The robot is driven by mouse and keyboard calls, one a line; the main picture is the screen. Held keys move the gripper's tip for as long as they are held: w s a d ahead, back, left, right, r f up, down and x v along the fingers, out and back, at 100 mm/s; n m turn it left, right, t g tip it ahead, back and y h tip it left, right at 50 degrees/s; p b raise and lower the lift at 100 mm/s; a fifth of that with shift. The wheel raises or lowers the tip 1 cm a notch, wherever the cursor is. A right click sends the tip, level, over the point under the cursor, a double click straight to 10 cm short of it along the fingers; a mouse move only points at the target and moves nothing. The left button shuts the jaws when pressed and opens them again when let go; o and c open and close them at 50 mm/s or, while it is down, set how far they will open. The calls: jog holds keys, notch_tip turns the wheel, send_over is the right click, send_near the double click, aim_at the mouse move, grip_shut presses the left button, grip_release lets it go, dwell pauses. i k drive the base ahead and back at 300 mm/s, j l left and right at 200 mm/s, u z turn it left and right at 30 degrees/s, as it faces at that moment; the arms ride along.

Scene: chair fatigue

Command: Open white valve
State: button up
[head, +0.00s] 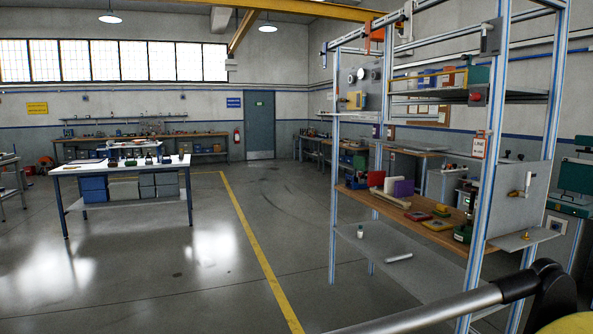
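I cannot clearly make out a white valve. A grey panel (363,84) on the upper left of the metal frame rack carries a small white round part (361,73), too small to identify. My gripper is not in view.
The profile rack (335,200) stands at right, with a wooden shelf (371,198) holding several coloured blocks and a lower grey shelf (405,275). A white-topped workbench (80,168) stands at left. The floor between, with a yellow line (255,249), is clear.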

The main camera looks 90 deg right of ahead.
aim_at(528, 173)
jog(key=k+z, duration=0.1)
jog(key=z, duration=0.45)
jog(key=k+l+z, duration=0.1)
jog(key=z, duration=0.45)
jog(key=l+z, duration=0.25)
jog(key=z, duration=0.3)
jog(key=k+l+z, duration=0.1)
jog(key=z, duration=0.45)
jog(key=l+z, duration=0.25)
jog(key=z, duration=0.3)
jog(key=l+z, duration=0.15)
jog(key=z, duration=0.4)
jog(key=i+l+z, duration=0.1)
jog(key=z, duration=0.45)
jog(key=i+l+z, duration=0.1)
jog(key=z, duration=0.45)
jog(key=i+l, duration=0.05)
